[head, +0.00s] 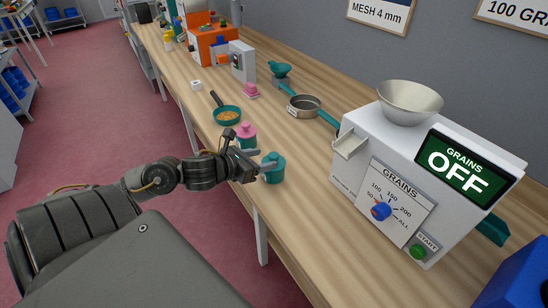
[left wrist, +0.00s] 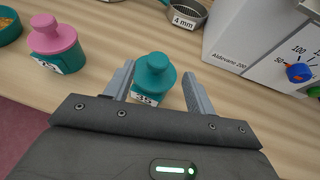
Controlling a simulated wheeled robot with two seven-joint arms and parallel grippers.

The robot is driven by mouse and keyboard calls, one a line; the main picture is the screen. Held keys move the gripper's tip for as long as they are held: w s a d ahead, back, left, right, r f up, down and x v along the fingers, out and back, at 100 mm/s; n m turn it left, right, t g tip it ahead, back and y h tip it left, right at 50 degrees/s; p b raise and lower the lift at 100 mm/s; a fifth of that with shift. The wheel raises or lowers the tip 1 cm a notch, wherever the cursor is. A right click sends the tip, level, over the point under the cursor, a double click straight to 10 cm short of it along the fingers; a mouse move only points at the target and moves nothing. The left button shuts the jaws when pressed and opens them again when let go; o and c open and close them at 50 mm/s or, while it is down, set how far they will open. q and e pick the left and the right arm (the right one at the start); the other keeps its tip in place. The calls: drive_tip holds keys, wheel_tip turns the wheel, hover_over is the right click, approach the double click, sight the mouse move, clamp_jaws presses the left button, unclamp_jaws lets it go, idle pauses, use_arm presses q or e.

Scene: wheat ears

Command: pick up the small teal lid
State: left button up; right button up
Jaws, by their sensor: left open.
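The small teal lid (head: 273,160) with a round knob sits on a teal jar (head: 274,178) near the table's front edge. In the left wrist view the same lid (left wrist: 155,70) is between the fingers, above a white label reading 35 on the jar (left wrist: 145,99). My left gripper (head: 262,167) is open at the jar, one finger on each side. The fingers appear apart from the lid in the left wrist view. My right gripper is not in view.
A pink-lidded teal jar (head: 245,136) stands just beyond. A teal pan (head: 228,115), a sieve (head: 304,106) and a pink block (head: 251,90) lie farther back. A white grain counter (head: 350,175) stands to the right. Bare wood lies between jar and counter.

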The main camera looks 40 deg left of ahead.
sight(277, 156)
use_arm(q)
drive_tip(key=shift+x, duration=0.8)
drive_tip(key=shift+w+f, duration=0.1)
drive_tip(key=shift+w, duration=0.15)
drive_tip(key=p+x, duration=0.2)
drive_tip(key=x, duration=0.2)
drive_tip(key=shift+w+a+f+p, duration=0.1)
drive_tip(key=shift+w+p, duration=0.2)
drive_tip(key=shift+w+f, duration=0.25)
drive_tip(key=shift+w, duration=0.05)
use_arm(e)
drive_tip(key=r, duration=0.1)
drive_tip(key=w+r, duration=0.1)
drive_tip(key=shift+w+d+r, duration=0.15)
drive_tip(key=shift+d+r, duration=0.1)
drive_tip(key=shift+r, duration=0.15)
use_arm(q)
drive_tip(key=c, duration=1)
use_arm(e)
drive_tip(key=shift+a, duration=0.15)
